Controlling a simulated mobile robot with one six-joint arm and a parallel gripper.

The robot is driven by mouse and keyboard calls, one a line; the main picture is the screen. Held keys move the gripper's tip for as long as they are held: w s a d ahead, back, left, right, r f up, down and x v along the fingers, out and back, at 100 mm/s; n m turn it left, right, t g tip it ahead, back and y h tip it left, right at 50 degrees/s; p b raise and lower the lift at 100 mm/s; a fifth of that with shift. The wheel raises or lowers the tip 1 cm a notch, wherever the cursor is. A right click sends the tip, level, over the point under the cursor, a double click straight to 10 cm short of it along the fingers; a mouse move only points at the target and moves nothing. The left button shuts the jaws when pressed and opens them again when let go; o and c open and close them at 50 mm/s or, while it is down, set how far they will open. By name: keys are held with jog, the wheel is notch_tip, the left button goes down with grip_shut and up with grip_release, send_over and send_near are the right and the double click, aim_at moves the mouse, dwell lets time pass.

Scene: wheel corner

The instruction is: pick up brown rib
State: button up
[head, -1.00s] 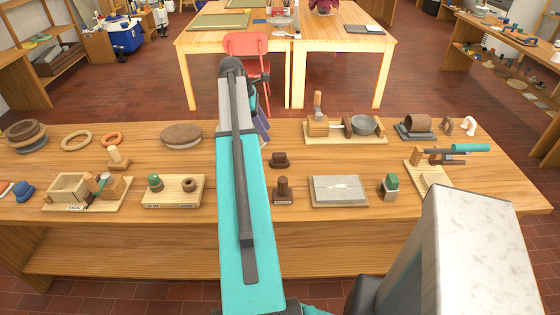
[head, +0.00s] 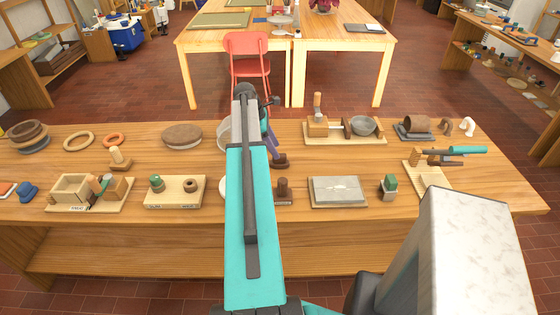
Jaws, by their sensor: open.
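A small dark brown piece (head: 280,162), which I take to be the brown rib, lies on the wooden bench just right of my arm. Its left part is hidden by my gripper, and its exact shape is too small to tell. My gripper (head: 273,147) points down beside my arm's far end, with its purple-grey fingers just above or beside the brown piece. I cannot tell whether they touch it. The gripper is open and mostly hidden behind my arm; nothing shows held.
A brown stamp-like block (head: 283,190) stands nearer on the bench. A grey slab (head: 338,190) and a board with a bowl (head: 345,138) lie to the right. A pale bowl (head: 224,137) is partly behind my arm. A round brown disc (head: 182,136) lies left.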

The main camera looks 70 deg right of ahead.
aim_at(279, 160)
jog(key=shift+s, duration=0.1)
jog(key=shift+p+x, duration=0.85)
jog(key=shift+x, duration=0.35)
jog(key=shift+p+x, duration=0.35)
jog(key=shift+x, duration=1)
jog(key=shift+s+a, duration=0.1)
jog(key=shift+s, duration=0.05)
jog(key=c, duration=1.1)
